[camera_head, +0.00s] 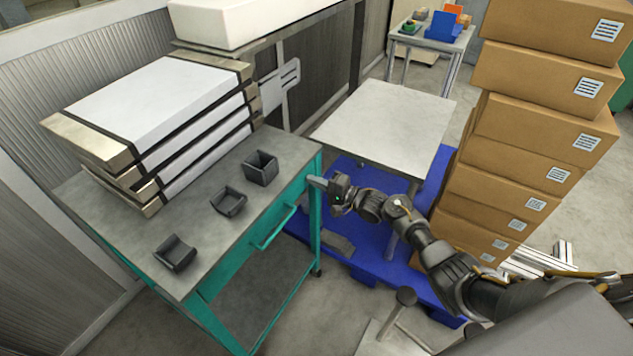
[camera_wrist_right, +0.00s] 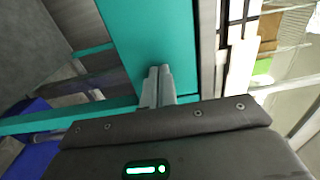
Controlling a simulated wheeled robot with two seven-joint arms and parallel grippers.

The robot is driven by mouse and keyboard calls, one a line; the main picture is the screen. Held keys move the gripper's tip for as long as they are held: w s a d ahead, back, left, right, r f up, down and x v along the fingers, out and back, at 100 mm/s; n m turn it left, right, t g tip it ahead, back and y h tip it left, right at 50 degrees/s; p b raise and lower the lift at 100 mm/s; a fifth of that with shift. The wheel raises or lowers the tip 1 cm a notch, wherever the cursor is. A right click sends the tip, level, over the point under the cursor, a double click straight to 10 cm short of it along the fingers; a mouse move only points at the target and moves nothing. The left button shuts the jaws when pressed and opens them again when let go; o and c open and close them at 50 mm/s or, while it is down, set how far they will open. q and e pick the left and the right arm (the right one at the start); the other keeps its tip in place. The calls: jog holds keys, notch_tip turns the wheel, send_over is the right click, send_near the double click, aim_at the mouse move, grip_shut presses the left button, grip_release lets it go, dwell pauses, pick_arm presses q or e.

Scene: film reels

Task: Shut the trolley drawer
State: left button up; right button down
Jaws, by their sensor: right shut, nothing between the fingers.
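The trolley has a grey top (camera_head: 205,225) and a teal frame. Its teal drawer front (camera_head: 290,195), with a bar handle (camera_head: 274,229), is below the top's right edge. I see no clear gap between the drawer front and the trolley, but cannot tell if it is fully in. My right gripper (camera_head: 314,182) is shut and empty at the far right end of the drawer front. In the right wrist view the closed fingertips (camera_wrist_right: 160,72) point at the teal drawer front (camera_wrist_right: 150,35); touching or just apart, I cannot tell. My left gripper is out of view.
Three dark bins (camera_head: 229,201) and a stack of white-and-beige flat boxes (camera_head: 160,95) rest on the trolley. A small grey table (camera_head: 385,120) stands beyond my right gripper, over a blue pallet (camera_head: 365,262). Tall stacked cartons (camera_head: 540,120) stand at right.

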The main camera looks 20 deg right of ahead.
jog(key=shift+a+r, duration=0.15)
jog(key=shift+r, duration=0.15)
jog(key=p+v, duration=0.1)
jog(key=v, duration=1.3)
jog(key=shift+f, duration=0.3)
